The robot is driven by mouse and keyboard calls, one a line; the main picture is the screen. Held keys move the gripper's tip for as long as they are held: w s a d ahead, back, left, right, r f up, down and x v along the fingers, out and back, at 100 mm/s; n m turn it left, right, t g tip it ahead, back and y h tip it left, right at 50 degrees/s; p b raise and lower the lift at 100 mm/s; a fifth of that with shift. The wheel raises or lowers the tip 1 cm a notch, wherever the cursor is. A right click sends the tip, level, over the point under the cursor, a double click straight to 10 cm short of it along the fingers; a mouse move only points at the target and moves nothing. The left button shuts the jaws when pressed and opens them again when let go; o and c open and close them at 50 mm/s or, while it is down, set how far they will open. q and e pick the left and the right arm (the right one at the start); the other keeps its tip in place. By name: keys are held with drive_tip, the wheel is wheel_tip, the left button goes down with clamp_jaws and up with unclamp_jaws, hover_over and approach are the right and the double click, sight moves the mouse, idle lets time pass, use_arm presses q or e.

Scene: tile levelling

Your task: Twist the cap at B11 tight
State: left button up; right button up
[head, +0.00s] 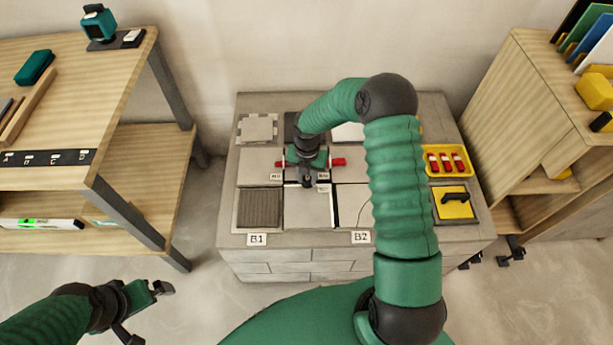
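My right gripper (307,180) reaches down over the middle of the tiled block, at the seam between light tiles. Red pieces show on both sides of it, one at the right (338,162) and a smaller one at the left (280,164); I cannot tell if they are caps. Small white labels lie beside the gripper, too small to read, so I cannot pick out B11. The wrist hides what is between the fingers. My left gripper (148,312) is at the lower left, away from the block, with its fingers apart and empty.
The block's front carries labels B1 (257,240) and B2 (361,237). A yellow tray (430,172) holds several red pieces, behind a yellow pad with a black handle (455,209). A wooden bench (75,90) stands left, a shelf (510,110) right.

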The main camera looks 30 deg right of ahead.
drive_tip(key=shift+w+d, duration=0.1)
clamp_jaws()
